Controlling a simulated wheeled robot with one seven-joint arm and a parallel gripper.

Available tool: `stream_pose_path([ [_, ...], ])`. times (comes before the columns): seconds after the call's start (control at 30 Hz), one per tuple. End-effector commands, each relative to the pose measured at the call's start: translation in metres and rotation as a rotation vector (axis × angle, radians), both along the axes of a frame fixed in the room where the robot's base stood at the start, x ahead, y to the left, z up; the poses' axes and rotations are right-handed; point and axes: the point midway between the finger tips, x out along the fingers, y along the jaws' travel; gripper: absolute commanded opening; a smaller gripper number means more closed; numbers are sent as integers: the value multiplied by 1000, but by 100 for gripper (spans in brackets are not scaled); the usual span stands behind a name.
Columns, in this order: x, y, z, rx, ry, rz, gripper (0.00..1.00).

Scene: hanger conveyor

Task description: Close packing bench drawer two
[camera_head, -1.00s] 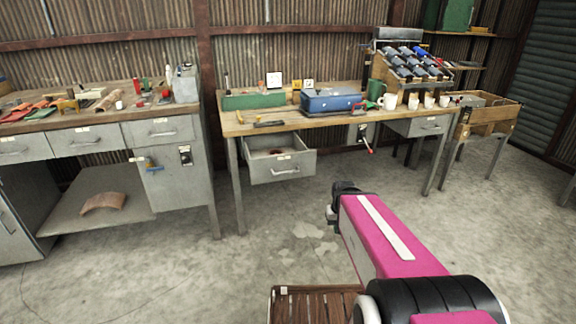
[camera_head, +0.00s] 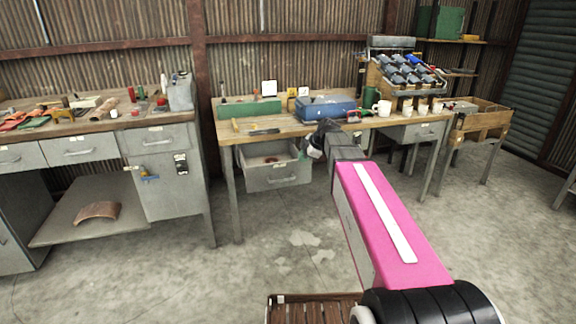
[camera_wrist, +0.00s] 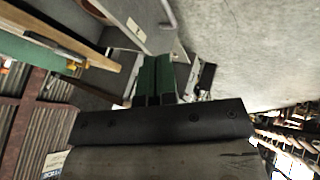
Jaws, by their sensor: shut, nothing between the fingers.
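The wooden-topped packing bench (camera_head: 235,130) stands in the middle of the head view. Its left grey drawer (camera_head: 278,178) is pulled out, with a bar handle and label on its front and a small brown item inside. The drawer also shows in the wrist view (camera_wrist: 138,18), with its handle at the top. The bench's right drawer (camera_head: 408,133) looks shut. The label text is too small to read. My gripper (camera_wrist: 155,80) has green fingers, closed together and empty. They point toward the open drawer; contact cannot be told. In the head view, my wrist is by the drawer's right side.
A blue toolbox (camera_head: 325,108), a green box, mugs and a rack of bins stand on the bench top. A grey cabinet bench (camera_head: 165,170) is to the left. A wooden crate (camera_head: 480,125) stands to the right. The floor before the bench is clear.

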Motion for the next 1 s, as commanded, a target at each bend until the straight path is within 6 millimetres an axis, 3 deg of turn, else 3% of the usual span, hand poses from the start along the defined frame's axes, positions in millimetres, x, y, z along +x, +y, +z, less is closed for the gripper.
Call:
stream_pose_path([
  [0.1,5,3,4,-2,-24,32,0],
  [0.27,11,11,-8,-3,-25,35,0],
  [0.73,41,53,-77,-4,-23,32,0],
  [1.0,73,61,-75,-3,-24,31,0],
])
